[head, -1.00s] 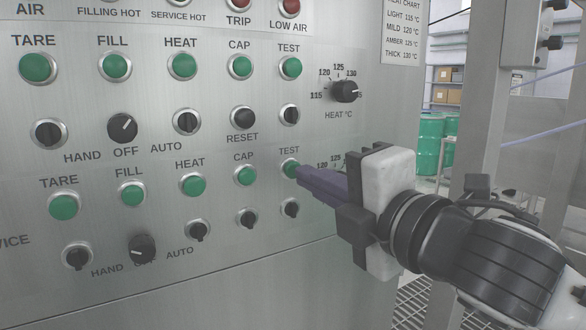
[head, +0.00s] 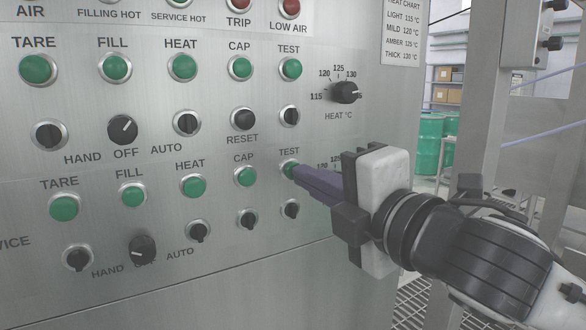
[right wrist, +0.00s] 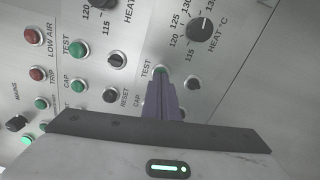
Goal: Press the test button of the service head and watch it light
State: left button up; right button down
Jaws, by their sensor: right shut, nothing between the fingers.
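The steel panel (head: 190,285) carries two rows of green buttons, each with a TEST button at its right end. The lower row, beside a cropped label ending "VICE", has its TEST button (head: 289,167) partly hidden by my right gripper (head: 295,173). That gripper is shut, with nothing in its purple fingers, and its tips are at the button's face. In the right wrist view the tips also overlap this button (right wrist: 160,70); I cannot tell whether it is pressed in. No clear glow shows on its visible part. The upper TEST button (head: 290,68) is uncovered. My left gripper is not in view.
A heat dial (head: 344,92) sits right of the upper row, and a lower dial is mostly hidden behind my gripper. Small black selector knobs (head: 290,209) lie under the buttons. A steel post (head: 483,110) stands at the right, with green drums (head: 431,140) behind.

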jog(key=shift+w+a, duration=0.4)
jog(key=shift+w, duration=0.15)
jog(key=p+v, duration=0.1)
jog(key=v, duration=0.4)
dwell(0.4)
dwell(0.5)
jog(key=w+d+f+m+g+h, duration=0.1)
jog(key=d+f+m+g+h, duration=0.2)
jog(key=f+m, duration=2)
jog(key=s+d+f+g+h, duration=0.1)
jog(key=s+d+f, duration=0.3)
jog(key=s+f, duration=0.3)
jog(key=s+d+f+m+g+h, duration=0.1)
jog(key=s+d+f, duration=0.3)
jog(key=f, duration=1.3)
jog(key=s+d+f+g+h, duration=0.1)
jog(key=s+d+f+h, duration=0.2)
jog(key=s+f, duration=0.7)
jog(key=shift+s+d+f+m, duration=0.25)
jog(key=shift+d+f+m, duration=0.15)
jog(key=shift+d+f, duration=0.55)
